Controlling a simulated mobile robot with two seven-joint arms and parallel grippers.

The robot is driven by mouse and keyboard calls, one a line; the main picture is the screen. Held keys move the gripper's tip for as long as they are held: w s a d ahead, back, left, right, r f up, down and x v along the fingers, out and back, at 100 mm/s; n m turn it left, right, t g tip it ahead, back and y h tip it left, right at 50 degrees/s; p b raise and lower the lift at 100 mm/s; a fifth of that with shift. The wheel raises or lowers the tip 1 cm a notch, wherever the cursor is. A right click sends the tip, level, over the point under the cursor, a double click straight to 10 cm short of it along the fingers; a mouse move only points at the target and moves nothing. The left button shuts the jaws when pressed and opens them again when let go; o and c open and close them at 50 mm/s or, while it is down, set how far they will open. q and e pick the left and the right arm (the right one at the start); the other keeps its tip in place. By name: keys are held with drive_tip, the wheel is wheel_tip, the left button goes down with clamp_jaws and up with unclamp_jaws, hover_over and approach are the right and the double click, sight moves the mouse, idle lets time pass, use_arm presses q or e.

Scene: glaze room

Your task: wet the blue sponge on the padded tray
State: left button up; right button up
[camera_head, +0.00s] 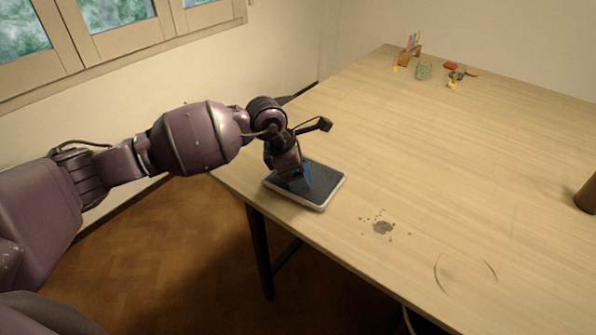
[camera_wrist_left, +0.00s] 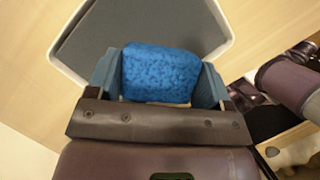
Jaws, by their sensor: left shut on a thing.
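The padded tray (camera_head: 326,186) lies near the table's left corner, with a dark grey pad and a light rim. My left gripper (camera_head: 299,184) is over the tray, pointing down. In the left wrist view, the blue sponge (camera_wrist_left: 160,74) sits between the two blue-grey fingers of my left gripper (camera_wrist_left: 160,82), which are shut on it. The tray's pad (camera_wrist_left: 88,42) shows behind the sponge. In the head view the sponge (camera_head: 307,174) is mostly hidden by the gripper. I cannot tell whether the sponge touches the pad. My right gripper is not in view.
A brown cylinder (camera_head: 587,196) stands at the right edge. The table's middle is clear.

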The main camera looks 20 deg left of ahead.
use_arm(q)
drive_tip(key=shift+f, duration=0.1)
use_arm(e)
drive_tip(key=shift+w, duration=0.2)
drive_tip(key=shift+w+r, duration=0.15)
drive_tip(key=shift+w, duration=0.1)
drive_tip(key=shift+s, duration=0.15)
use_arm(q)
drive_tip(key=shift+f, duration=0.1)
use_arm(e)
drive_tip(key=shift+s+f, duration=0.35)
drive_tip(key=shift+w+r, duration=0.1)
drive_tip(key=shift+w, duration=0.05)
